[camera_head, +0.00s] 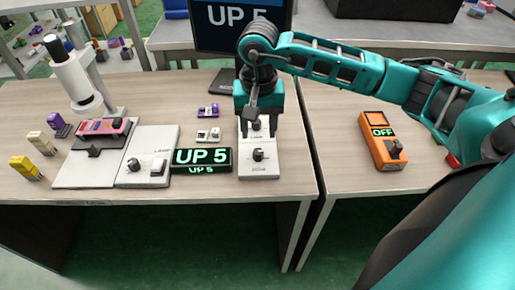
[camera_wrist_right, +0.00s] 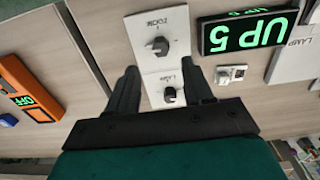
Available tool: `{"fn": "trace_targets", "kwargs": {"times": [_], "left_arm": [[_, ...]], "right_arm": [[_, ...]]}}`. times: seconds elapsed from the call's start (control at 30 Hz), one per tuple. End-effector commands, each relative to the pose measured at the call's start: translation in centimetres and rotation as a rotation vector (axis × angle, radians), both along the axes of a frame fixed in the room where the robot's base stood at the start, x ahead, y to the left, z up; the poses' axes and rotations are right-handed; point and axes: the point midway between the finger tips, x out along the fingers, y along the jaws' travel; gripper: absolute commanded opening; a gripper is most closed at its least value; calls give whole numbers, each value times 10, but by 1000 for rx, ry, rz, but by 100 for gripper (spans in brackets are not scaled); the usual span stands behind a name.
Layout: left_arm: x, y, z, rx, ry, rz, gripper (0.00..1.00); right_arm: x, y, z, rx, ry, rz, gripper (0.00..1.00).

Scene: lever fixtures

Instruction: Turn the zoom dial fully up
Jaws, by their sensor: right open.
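The zoom dial (camera_head: 258,154) is a dark knob on the near half of a white panel (camera_head: 243,172). In the right wrist view the zoom dial (camera_wrist_right: 158,46) sits beyond the fingertips, beside the label "ZOOM". A second dark knob (camera_wrist_right: 170,94) on the panel's far half lies between the spread fingers. My right gripper (camera_head: 260,127) points down over the far half of the panel. It also shows in the right wrist view (camera_wrist_right: 161,84), open and holding nothing. A black display (camera_head: 203,160) left of the panel reads "UP 5" in green. My left gripper is out of view.
A white lamp switch box (camera_head: 147,157) and a microscope-like stand (camera_head: 78,75) are at the left. Small adapters (camera_head: 208,135) lie left of the panel. An orange box (camera_head: 381,142) reading "OFF" is on the right table. A monitor (camera_head: 238,22) stands behind.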

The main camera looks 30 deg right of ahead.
Motion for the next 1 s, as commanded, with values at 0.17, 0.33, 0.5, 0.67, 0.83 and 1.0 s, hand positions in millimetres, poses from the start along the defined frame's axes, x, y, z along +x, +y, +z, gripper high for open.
{"fn": "trace_targets", "kwargs": {"times": [0.17, 0.33, 0.5, 0.67, 0.83, 1.0], "left_arm": [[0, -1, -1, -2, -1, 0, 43], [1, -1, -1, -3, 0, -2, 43], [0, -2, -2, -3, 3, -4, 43], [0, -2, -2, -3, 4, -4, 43], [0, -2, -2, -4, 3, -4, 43], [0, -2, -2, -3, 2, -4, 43]], "right_arm": [[-1, 1, -39, 2, 6, 0, 51], [0, 1, -63, 2, 2, 0, 51], [0, 1, -75, 3, 1, 0, 51], [0, 1, -76, 3, -1, 1, 51], [0, 1, -76, 3, -1, 0, 48], [0, 1, -76, 3, -1, 0, 32]]}}
